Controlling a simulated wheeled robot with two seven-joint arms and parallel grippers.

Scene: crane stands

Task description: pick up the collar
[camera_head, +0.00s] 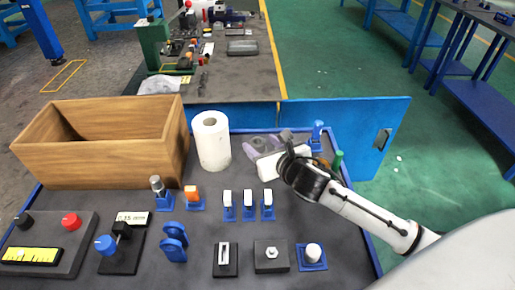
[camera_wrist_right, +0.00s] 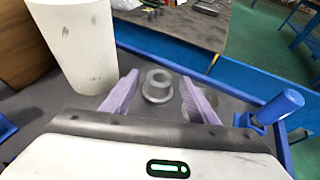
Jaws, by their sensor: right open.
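The collar (camera_wrist_right: 158,87) is a grey flanged ring with a round hole, standing on the dark table top. In the right wrist view it lies between the two purple fingers of my right gripper (camera_wrist_right: 160,79), toward their tips. The fingers are spread, with a gap on each side of the collar. In the head view my right gripper (camera_head: 262,146) is low at the far right of the table, and I cannot make out the collar clearly there. My left gripper is not in view.
A white roll (camera_head: 211,141) stands left of the gripper, and a wooden box (camera_head: 100,150) is further left. A blue stand with a peg (camera_wrist_right: 280,107) is close on the gripper's right. Several small blue stands (camera_head: 248,208) are in front. A blue panel (camera_head: 350,125) edges the table behind.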

